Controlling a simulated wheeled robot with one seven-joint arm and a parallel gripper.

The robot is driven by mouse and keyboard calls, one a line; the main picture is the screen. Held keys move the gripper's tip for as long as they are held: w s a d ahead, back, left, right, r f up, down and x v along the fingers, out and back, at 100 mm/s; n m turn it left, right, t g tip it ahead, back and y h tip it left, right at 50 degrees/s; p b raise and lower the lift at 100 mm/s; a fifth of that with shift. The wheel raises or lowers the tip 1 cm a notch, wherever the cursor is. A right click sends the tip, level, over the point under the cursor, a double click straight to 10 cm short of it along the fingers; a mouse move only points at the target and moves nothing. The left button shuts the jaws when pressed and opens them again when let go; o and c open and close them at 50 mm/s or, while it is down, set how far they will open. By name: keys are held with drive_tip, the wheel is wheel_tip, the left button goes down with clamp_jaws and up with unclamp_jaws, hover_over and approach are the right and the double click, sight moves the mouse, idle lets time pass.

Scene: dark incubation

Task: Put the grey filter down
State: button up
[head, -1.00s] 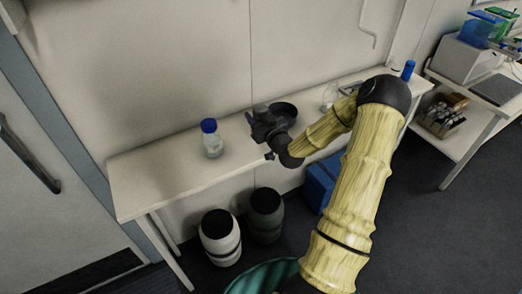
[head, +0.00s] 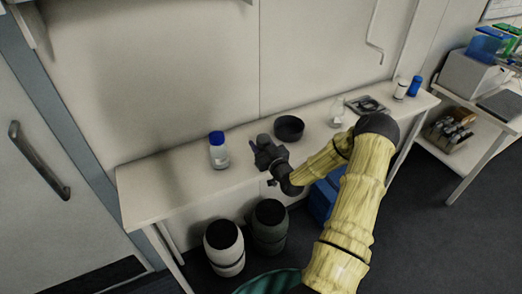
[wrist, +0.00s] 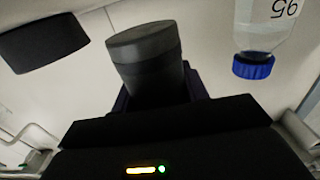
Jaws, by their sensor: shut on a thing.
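The grey filter is a short grey cylinder (wrist: 147,55) with a lighter flat top, in the wrist view. My gripper (wrist: 152,92) is shut on it. In the head view my gripper (head: 266,154) is over the bench, between a blue-capped bottle and a black bowl, with the small grey top of the filter (head: 263,139) at its end. The white bench (head: 180,195) runs along the wall. I cannot tell whether the filter's base touches the bench; the gripper hides it.
The clear bottle with blue cap (head: 218,152) stands left of my gripper. A glass flask (head: 337,112), a dark tray (head: 367,105) and a blue-capped jar (head: 401,89) stand further right. The bench's left end is clear.

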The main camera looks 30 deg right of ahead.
drive_tip(key=shift+s+d+f+p, duration=0.1)
drive_tip(key=shift+d+f+p, duration=0.05)
drive_tip(key=shift+f, duration=0.4)
drive_tip(key=shift+s+d+f+p, duration=0.1)
drive_tip(key=shift+d+f+p, duration=0.05)
drive_tip(key=shift+f, duration=0.4)
drive_tip(key=shift+a+f, duration=0.15)
drive_tip(key=shift+f, duration=0.2)
drive_tip(key=shift+w+a+f, duration=0.1)
drive_tip(key=shift+a+f, duration=0.05)
drive_tip(key=shift+a, duration=0.2)
drive_tip(key=shift+d+f, duration=0.15)
drive_tip(key=o, duration=1)
drive_tip(key=shift+o, duration=0.2)
drive_tip(key=shift+d, duration=0.1)
